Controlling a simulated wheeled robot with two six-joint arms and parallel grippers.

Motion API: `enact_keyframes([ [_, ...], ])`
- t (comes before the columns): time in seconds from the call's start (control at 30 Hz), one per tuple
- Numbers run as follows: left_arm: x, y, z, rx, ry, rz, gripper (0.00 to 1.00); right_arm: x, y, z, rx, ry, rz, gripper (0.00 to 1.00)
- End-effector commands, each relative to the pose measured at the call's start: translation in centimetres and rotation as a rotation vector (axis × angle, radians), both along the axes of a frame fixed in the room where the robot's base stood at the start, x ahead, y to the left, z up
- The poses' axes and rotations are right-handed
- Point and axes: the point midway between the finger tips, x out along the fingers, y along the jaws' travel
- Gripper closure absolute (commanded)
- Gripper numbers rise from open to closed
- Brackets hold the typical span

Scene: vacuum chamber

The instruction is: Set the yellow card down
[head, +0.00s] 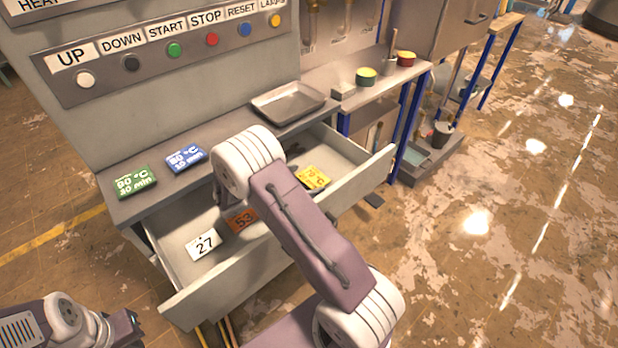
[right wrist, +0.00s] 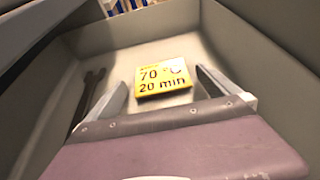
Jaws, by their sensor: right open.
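The yellow card (head: 313,178), marked 70 °C and 20 min, lies flat on the floor of the open drawer (head: 340,184), in its far right part. In the right wrist view the yellow card (right wrist: 163,80) sits between the two spread fingers of my right gripper (right wrist: 161,77), with a gap on each side. My right gripper is open and holds nothing. In the head view my own arm hides most of it. My left arm shows at the lower left of the head view, but its fingers are not visible.
An orange card (head: 242,220) and a white card (head: 204,244) marked 27 lie in the drawer's near left part. A green card (head: 135,181), a blue card (head: 186,158) and a metal tray (head: 288,101) rest on the ledge above. The drawer walls stand close around my right gripper.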

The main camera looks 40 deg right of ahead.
Motion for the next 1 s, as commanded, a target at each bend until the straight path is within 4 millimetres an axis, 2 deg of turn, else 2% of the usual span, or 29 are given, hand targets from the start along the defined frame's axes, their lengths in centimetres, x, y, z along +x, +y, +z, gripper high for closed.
enact_keyframes([
  [0.03, 0.0, 0.0, 0.5, 0.0, 0.0, 0.0, 1.0, 0.1, 1.4, 0.8, 0.001, -0.002, 0.007, 0.0],
  [0.2, 0.0, 0.0, 1.1, 0.0, 0.0, 0.0, 1.0, -0.3, 5.4, 2.5, 0.0, -0.002, 0.006, 0.0],
  [0.4, 0.0, 0.0, 1.4, 0.0, 0.0, 0.0, 1.0, -0.6, 8.2, 3.5, 0.0, 0.0, 0.003, 0.0],
  [1.0, 0.0, 0.0, 1.8, 0.0, 0.0, 0.0, 1.0, -0.7, 8.6, 4.0, 0.0, 0.001, 0.0, 0.0],
])
